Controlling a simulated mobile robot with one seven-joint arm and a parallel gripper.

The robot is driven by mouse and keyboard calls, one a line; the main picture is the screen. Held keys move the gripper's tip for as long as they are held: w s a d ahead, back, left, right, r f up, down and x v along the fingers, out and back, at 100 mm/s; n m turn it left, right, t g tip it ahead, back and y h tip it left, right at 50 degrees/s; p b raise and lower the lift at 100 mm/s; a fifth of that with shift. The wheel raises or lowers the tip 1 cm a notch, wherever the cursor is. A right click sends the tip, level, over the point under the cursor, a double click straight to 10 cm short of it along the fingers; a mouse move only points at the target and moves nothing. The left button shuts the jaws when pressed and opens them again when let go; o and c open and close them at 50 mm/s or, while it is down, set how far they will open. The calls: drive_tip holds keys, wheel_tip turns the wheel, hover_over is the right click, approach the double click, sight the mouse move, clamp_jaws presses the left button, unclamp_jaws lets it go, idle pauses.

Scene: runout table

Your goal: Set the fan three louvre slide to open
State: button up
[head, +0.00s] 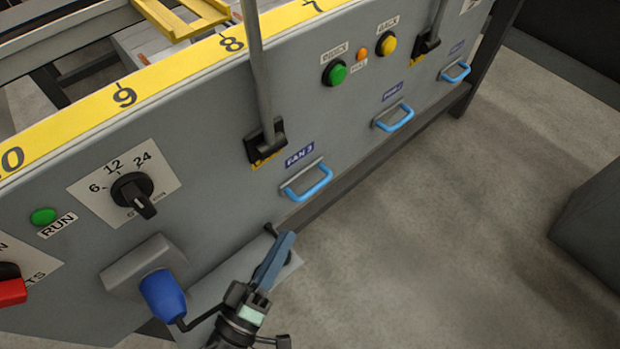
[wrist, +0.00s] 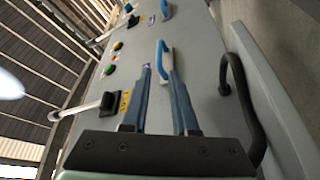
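The fan three slide is a light-blue bar handle (head: 308,183) on a pale plate, under the FAN 3 label low on the grey panel. In the wrist view a blue handle (wrist: 163,48), apparently the same one, shows beyond my fingertips. My gripper (head: 284,240) is below and a little left of this handle in the head view, apart from it. In the wrist view its two blue fingers (wrist: 159,72) are spread with a gap between them, and they hold nothing. I cannot tell which end of its travel the slide is at.
Two similar blue handles (head: 394,117) (head: 455,71) are farther right. A lever with a black base (head: 266,142) stands just above left of FAN 3. A blue knob (head: 163,296) on a grey box and a black dial (head: 133,190) are left. The floor (head: 420,240) in front is clear.

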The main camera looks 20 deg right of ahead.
sight(314, 187)
drive_tip(key=b+x, duration=0.2)
drive_tip(key=x, duration=0.9)
drive_tip(key=shift+w+d+r, duration=0.1)
drive_tip(key=shift+w+d, duration=0.1)
drive_tip(key=shift+d, duration=0.1)
clamp_jaws()
idle(0.9)
